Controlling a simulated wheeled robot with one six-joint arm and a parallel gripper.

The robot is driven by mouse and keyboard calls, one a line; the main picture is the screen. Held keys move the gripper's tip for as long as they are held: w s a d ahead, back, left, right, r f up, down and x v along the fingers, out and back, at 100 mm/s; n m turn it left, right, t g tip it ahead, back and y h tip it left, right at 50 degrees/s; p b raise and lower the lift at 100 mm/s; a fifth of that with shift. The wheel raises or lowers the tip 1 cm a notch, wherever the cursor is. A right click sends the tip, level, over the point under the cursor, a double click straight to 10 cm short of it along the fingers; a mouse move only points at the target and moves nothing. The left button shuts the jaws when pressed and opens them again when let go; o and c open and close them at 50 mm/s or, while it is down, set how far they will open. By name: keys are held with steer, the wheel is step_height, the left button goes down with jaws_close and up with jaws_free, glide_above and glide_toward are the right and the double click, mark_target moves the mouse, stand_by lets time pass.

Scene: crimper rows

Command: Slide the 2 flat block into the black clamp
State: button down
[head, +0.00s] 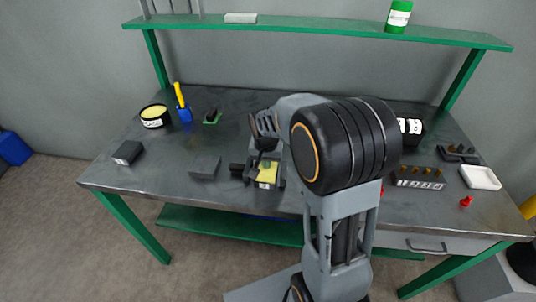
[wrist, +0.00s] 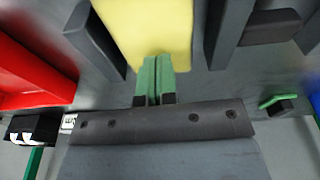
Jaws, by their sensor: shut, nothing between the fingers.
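A flat yellow block (head: 267,173) with a white label on its near end lies at the middle of the table's front part; the number on it is too small to read. The black clamp (head: 238,168) is around it. In the wrist view the yellow block (wrist: 148,28) lies between two dark upright jaws (wrist: 96,42), with a gap on the left side. My gripper (wrist: 155,78) is shut and empty, its green fingertips together at the block's near end. I cannot tell whether they touch it. My arm hides part of the clamp in the head view.
A grey block (head: 204,167) lies left of the clamp, and a black block (head: 127,152) farther left. A yellow-topped tin (head: 154,116) and a blue-and-yellow tool (head: 183,104) stand behind. At right are a slotted rack (head: 419,179), a white tray (head: 480,177) and a red piece (head: 466,201).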

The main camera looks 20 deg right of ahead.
steer(key=s+a, duration=0.2)
steer(key=s, duration=0.1)
steer(key=s+a+b, duration=0.1)
steer(key=s, duration=0.2)
steer(key=s+a, duration=0.2)
steer(key=s, duration=0.2)
steer(key=shift+a+r+b, duration=0.2)
steer(key=shift+a+b, duration=0.1)
steer(key=shift+a, duration=0.05)
steer(key=shift+s+f+n, duration=0.1)
steer(key=shift+s+n, duration=0.15)
steer(key=shift+n, duration=0.35)
steer(key=s+d+r+n+t+p, duration=0.2)
steer(key=s+r, duration=0.4)
steer(key=r, duration=0.4)
steer(key=n+p, duration=0.1)
steer(key=n, duration=0.1)
steer(key=shift+n+y+p, duration=0.3)
steer(key=shift+y+p, duration=0.05)
steer(key=shift+y, duration=0.05)
